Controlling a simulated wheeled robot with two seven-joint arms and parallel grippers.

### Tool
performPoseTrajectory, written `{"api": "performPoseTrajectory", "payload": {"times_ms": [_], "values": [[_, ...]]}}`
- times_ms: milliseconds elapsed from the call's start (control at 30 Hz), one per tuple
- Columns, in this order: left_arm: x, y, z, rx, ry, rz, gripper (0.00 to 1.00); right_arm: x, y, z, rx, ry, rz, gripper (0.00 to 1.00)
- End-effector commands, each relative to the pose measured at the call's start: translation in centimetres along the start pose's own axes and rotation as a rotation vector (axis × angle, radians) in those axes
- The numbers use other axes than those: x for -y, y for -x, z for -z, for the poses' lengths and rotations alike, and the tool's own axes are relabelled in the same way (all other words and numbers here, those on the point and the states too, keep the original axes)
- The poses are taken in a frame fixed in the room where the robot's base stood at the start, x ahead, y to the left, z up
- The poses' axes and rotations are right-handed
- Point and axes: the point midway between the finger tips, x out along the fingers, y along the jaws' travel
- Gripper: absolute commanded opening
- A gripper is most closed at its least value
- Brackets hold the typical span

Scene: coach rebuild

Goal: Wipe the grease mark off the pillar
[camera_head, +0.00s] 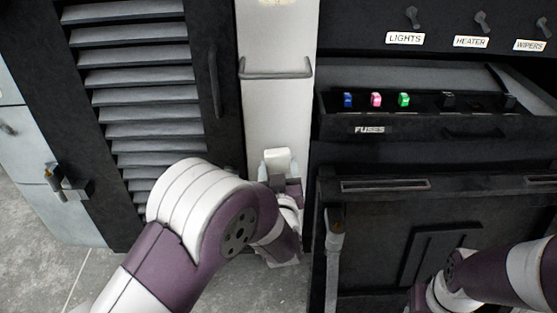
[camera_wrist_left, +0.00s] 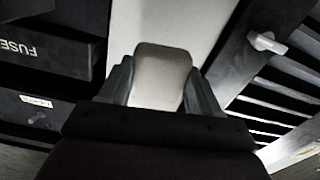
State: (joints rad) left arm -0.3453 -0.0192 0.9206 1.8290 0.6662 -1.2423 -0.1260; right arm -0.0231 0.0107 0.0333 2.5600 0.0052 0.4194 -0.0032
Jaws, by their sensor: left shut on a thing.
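The pillar (camera_head: 275,120) is a pale upright panel between the louvred door and the dark cabinet; it also shows behind the gripper in the left wrist view (camera_wrist_left: 205,18). My left gripper (camera_head: 281,183) is low in front of the pillar. It is shut on a whitish block-shaped wiper (camera_head: 277,160), which sits between both fingers in the left wrist view (camera_wrist_left: 160,75). I cannot tell whether the wiper touches the pillar. A faint yellowish patch (camera_head: 278,2) shows at the top edge of the head view; I cannot tell whether it is the grease mark. My right gripper's fingers are out of view.
A grey bar handle (camera_head: 276,70) crosses the pillar above the wiper. The louvred door (camera_head: 140,80) stands left. An open fuse drawer (camera_head: 425,122) juts out right, with coloured fuses. Switches labelled lights, heater and wipers are above. My right arm is at lower right.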

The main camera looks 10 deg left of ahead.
Motion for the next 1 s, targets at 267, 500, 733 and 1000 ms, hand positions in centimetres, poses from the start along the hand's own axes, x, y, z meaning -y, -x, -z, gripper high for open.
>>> {"api": "performPoseTrajectory", "payload": {"times_ms": [267,500,733,1000], "values": [[0.0,0.1,0.0,0.0,0.0,0.0,0.38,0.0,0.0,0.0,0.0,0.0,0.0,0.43],[-0.1,2.2,0.1,0.001,0.0,-0.002,0.38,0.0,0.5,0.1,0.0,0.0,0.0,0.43],[0.0,3.1,0.0,0.0,0.0,0.0,0.38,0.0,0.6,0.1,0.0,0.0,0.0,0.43],[0.0,3.1,0.0,0.0,0.0,0.0,0.38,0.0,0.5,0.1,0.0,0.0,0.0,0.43]]}}
